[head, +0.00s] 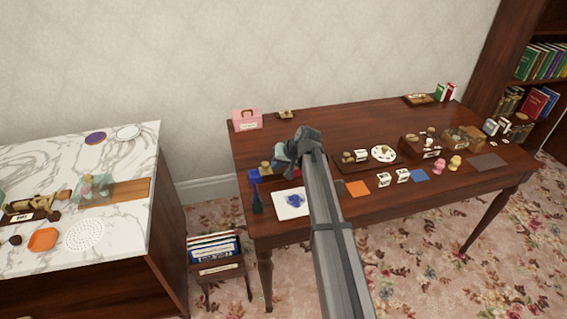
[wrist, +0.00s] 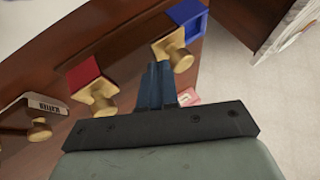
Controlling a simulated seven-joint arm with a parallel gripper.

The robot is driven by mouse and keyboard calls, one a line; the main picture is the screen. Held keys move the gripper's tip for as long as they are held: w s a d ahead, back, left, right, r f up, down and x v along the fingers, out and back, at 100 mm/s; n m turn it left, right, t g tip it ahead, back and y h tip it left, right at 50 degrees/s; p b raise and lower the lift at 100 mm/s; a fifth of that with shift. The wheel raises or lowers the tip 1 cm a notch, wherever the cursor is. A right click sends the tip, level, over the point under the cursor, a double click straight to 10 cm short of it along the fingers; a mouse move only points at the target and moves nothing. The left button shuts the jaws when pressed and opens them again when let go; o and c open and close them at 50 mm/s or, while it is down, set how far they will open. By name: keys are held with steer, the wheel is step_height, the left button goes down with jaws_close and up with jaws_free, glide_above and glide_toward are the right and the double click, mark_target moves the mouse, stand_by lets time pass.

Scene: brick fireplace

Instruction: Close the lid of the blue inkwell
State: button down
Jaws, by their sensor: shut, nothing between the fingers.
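The blue inkwell (wrist: 193,14) is a small square blue box at the top of the wrist view. Its tan lid with a round knob (wrist: 181,60) stands off the side of the box, so the top is open. In the head view the inkwell (head: 254,175) is at the left end of the wooden table. My gripper (wrist: 158,68) is shut and empty, with its fingertips close to the tan lid; I cannot tell whether they touch it. In the head view my arm partly hides this area, and the fingertips are not clear.
A red inkwell (wrist: 83,74) with a similar tan knobbed lid is beside the blue one. A white labelled block (wrist: 45,106) is farther left. A pink case (head: 247,119) stands at the table's back left. A white sheet with a blue figure (head: 292,204) lies in front.

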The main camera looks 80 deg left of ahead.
mark_target(263, 175)
steer(key=shift+s, duration=0.15)
steer(key=shift+s, duration=2.4)
steer(key=w, duration=0.2)
steer(key=w+d, duration=0.1)
steer(key=w, duration=0.1)
steer(key=shift+w, duration=0.1)
steer(key=v, duration=1)
